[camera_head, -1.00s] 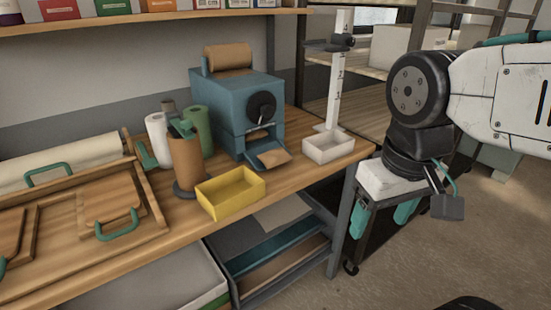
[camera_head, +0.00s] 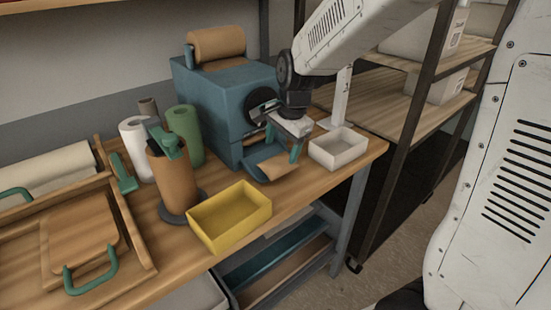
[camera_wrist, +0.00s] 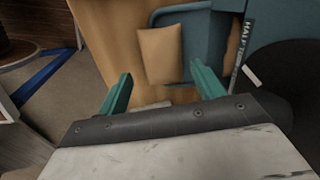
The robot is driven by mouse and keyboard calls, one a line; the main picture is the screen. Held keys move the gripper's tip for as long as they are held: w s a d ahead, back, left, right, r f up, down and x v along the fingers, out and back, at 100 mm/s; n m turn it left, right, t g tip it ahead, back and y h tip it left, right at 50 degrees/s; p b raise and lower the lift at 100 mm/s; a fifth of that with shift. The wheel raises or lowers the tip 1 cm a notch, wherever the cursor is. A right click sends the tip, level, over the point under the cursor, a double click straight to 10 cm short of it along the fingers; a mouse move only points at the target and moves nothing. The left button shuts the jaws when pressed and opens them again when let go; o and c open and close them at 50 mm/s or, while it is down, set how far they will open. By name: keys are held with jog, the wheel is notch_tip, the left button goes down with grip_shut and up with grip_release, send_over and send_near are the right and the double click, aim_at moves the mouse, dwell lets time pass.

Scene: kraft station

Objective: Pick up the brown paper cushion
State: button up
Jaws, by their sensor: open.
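The brown paper cushion (camera_head: 271,167) lies on the blue outlet tray (camera_head: 256,155) at the front of the blue machine. It also shows in the wrist view (camera_wrist: 160,54) as a tan pad at the tray's edge. My gripper (camera_head: 281,145) is over the tray, close to the cushion. In the wrist view its two green fingers (camera_wrist: 160,88) stand wide apart with nothing between them, and the cushion shows beyond their tips. The gripper is open. Part of the machine's front is hidden behind my gripper and wrist.
The blue machine (camera_head: 206,112) rises beside my gripper, with a dark wheel on its side. A white bin (camera_head: 338,160) stands to the right and a yellow bin (camera_head: 223,234) in front left. Paper rolls (camera_head: 184,135) stand further left. Shelves (camera_head: 430,105) are at the right.

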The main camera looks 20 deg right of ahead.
aim_at(279, 161)
jog(key=shift+w+a+m, duration=0.1)
jog(key=shift+m, duration=0.3)
jog(key=shift+d+f, duration=0.15)
jog(key=shift+d, duration=0.05)
jog(key=x, duration=0.7)
jog(key=shift+w+d+f, duration=0.1)
jog(key=shift+d+f, duration=0.1)
jog(key=c, duration=0.6)
